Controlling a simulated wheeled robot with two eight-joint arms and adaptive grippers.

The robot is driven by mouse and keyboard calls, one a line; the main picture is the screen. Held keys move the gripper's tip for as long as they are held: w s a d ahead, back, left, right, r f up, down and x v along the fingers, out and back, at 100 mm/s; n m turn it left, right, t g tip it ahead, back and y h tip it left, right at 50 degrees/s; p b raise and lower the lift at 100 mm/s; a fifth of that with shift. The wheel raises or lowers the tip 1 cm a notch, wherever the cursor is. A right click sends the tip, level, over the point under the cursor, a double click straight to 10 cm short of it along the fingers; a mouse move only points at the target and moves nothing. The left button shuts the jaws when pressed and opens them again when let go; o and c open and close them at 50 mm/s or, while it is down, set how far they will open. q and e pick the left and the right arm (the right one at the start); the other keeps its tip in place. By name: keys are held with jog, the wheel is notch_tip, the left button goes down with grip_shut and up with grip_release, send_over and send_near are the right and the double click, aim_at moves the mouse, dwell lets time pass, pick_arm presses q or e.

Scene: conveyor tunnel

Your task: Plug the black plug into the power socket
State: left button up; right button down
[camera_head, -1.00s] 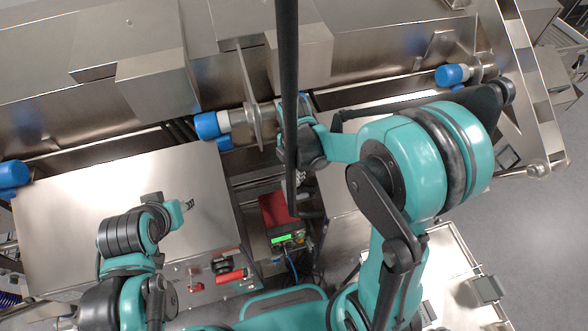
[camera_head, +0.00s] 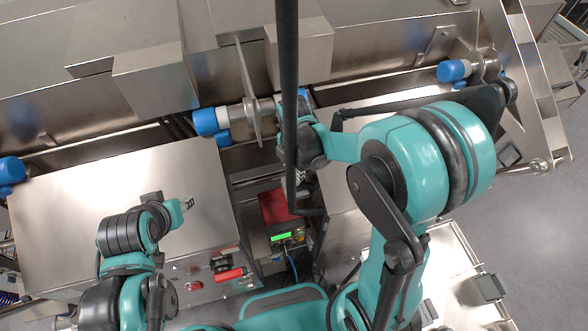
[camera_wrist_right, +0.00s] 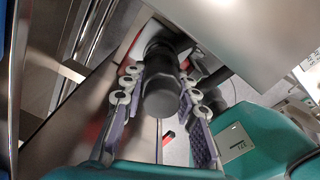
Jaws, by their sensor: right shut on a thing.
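The black plug (camera_wrist_right: 162,96) is a thick, dark cylinder in the right wrist view. My right gripper (camera_wrist_right: 160,78) is shut on it, with one finger on each side. The plug's far end points at a red and white part (camera_wrist_right: 143,38) beside a steel surface; I cannot tell whether this is the socket or whether they touch. In the head view my right gripper is largely hidden by a dark vertical pole and my arm, and the plug cannot be made out. My left gripper (camera_head: 187,204) is above the left steel cover, too small to read its fingers.
A broad steel cover (camera_head: 110,215) lies at left, with a panel of red and black switches (camera_head: 226,270) at its front. A red box (camera_head: 274,206) and a green display (camera_head: 281,237) sit in the central gap. Blue-capped rollers (camera_head: 206,122) line the conveyor. Grey floor is clear at right.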

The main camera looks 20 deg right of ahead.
jog(key=shift+f+b, duration=1.05)
jog(key=shift+f, duration=0.35)
jog(key=shift+r, duration=0.15)
jog(key=c, duration=1.1)
grip_release()
notch_tip(320, 180, up, 12)
jog(key=shift+r, duration=0.1)
